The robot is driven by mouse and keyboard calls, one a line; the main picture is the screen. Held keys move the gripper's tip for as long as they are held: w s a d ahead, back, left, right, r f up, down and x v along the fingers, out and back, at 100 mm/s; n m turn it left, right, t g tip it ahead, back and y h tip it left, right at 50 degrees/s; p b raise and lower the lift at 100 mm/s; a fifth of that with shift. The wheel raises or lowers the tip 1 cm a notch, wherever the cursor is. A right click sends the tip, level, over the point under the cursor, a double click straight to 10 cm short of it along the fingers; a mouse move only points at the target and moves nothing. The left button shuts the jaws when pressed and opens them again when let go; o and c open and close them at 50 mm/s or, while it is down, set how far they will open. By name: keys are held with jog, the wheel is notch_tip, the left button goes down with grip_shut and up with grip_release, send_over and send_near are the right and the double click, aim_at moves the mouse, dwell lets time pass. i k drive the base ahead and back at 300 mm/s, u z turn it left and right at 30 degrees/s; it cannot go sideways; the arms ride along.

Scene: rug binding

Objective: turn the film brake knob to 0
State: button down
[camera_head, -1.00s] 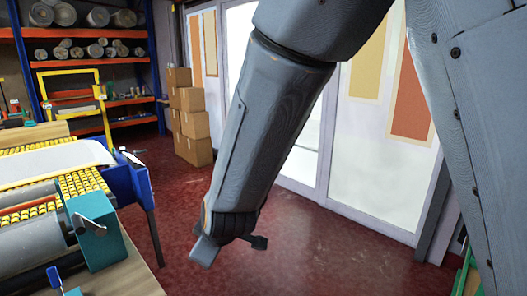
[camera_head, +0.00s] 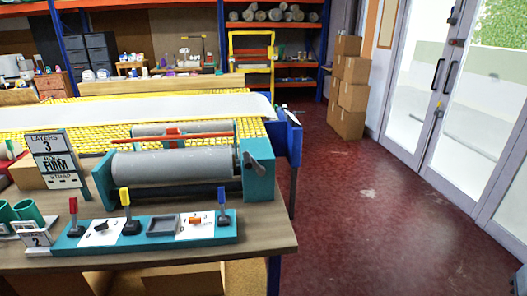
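A teal control panel (camera_head: 150,233) lies along the front of a wooden table. It has a black knob (camera_head: 101,227) on a white plate at the left and an orange knob (camera_head: 195,220) on a white plate at the right. The print by the knobs is too small to read, so I cannot tell which one is the film brake or where each points. Red, yellow and blue levers stand on the panel near the knobs. My gripper and arm are out of view.
A grey roller (camera_head: 172,164) in teal end blocks stands behind the panel. A sign (camera_head: 56,158) reads layers 3, roll firm, strap. Teal cups (camera_head: 27,211) and a card with a 2 (camera_head: 38,239) stand at left. Red floor (camera_head: 365,215) is clear right of the table (camera_head: 265,225).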

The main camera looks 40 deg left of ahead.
aim_at(195, 221)
jog(key=u, duration=2.45)
jog(key=k, duration=0.3)
jog(key=z, duration=0.75)
jog(key=i, duration=1.4)
jog(key=u, duration=0.5)
